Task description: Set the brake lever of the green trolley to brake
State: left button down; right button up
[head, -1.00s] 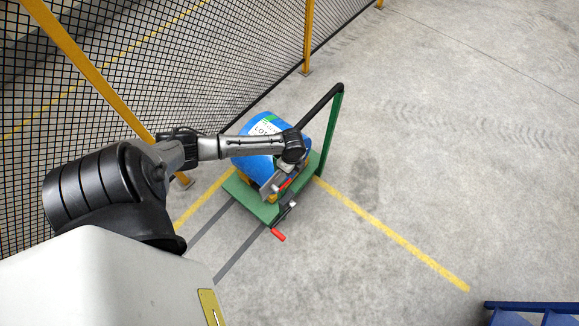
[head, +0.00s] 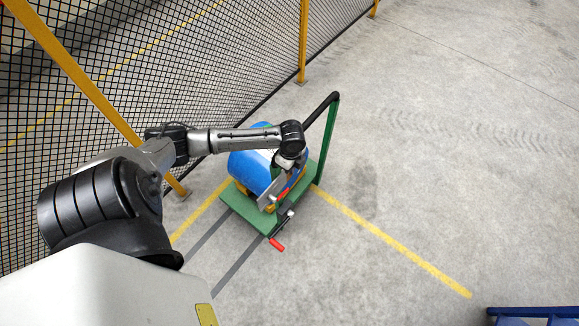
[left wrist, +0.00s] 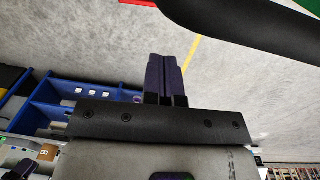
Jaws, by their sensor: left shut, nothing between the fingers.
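The green trolley (head: 236,203) stands on the floor in the head view, with a blue drum (head: 246,172) on it and a green upright (head: 329,140) at its far side. A lever with a red end (head: 277,244) sticks out at its near right corner. A second red part shows close to my left gripper; whether they touch I cannot tell. My left gripper (head: 273,199) is over the trolley's right side, beside the drum. In the left wrist view its fingers (left wrist: 167,78) are together and empty. My right gripper is in neither view.
A mesh fence (head: 215,70) with yellow posts (head: 303,45) runs behind and left of the trolley. A blue frame (head: 530,312) stands at the lower right. The floor to the right is clear. A large black rounded shape (left wrist: 245,22) fills the wrist view's top right.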

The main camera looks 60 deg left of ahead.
pick_arm(q)
jog(key=w+f+n+y, duration=0.2)
jog(key=w+n+y, duration=0.4)
jog(key=n, duration=1.2)
jog(key=s+d+n+g+y, duration=0.1)
jog(key=s+d+n+g, duration=0.2)
jog(key=d+n, duration=0.5)
jog(key=shift+f+n+g+y+b, duration=0.35)
jog(key=shift+n+g, duration=0.45)
jog(key=shift+n, duration=3.8)
jog(key=shift+s+f, duration=0.1)
jog(key=d+f+b+x, duration=0.2)
jog(key=b+x, duration=0.6)
jog(key=x, duration=0.4)
jog(key=shift+a+f, duration=0.2)
jog(key=shift+a, duration=0.1)
